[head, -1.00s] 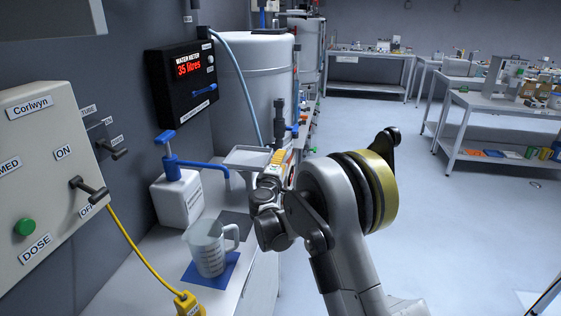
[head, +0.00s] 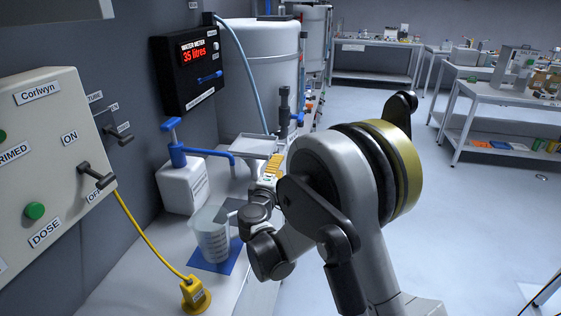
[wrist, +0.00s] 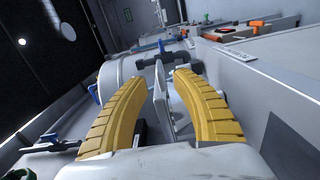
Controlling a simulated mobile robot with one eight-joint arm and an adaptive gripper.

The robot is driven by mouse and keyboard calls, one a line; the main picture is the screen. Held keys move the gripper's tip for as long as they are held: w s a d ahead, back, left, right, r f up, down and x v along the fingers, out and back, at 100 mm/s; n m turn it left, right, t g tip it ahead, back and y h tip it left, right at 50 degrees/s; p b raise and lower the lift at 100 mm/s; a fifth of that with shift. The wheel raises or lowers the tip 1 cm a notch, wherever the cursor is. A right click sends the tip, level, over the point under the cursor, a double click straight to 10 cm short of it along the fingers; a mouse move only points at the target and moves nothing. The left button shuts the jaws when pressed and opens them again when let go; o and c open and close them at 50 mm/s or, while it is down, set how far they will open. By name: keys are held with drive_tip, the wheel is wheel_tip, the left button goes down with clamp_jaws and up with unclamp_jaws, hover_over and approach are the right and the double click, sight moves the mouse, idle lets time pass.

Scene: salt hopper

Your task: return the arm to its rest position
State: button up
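My arm is folded in front of the bench in the head view. My gripper (head: 271,168) has yellow-padded fingers and points away from me over the right part of the bench. In the wrist view the two yellow fingers (wrist: 160,85) stand apart with nothing held between them. The white tank and bench show beyond them.
On the bench (head: 133,272) stand a clear measuring jug (head: 211,236) on a blue mat (head: 234,255) and a white pump bottle (head: 180,188). A Corlwyn control box (head: 40,150) and a water meter reading 35 litres (head: 190,70) are on the wall. Open floor (head: 470,225) lies right.

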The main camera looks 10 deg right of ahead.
idle(0.3)
drive_tip(key=s+d+r+m+g, duration=0.35)
drive_tip(key=s+d, duration=0.25)
drive_tip(key=s, duration=0.2)
drive_tip(key=s+d+r+m+g, duration=0.2)
drive_tip(key=s+d+m+g, duration=0.15)
drive_tip(key=s+d, duration=0.4)
drive_tip(key=s+a+f+m+g+y, duration=0.1)
drive_tip(key=s+f+m+y, duration=0.1)
drive_tip(key=s, duration=1)
drive_tip(key=s+a+f+m+g+y, duration=0.1)
drive_tip(key=s+a+f+m+y, duration=0.1)
drive_tip(key=s, duration=0.9)
drive_tip(key=shift+s+a+f+m+g+y, duration=0.25)
drive_tip(key=shift+s+f+m+g+y, duration=0.25)
drive_tip(key=shift+m+y, duration=0.65)
drive_tip(key=shift+w+f, duration=0.1)
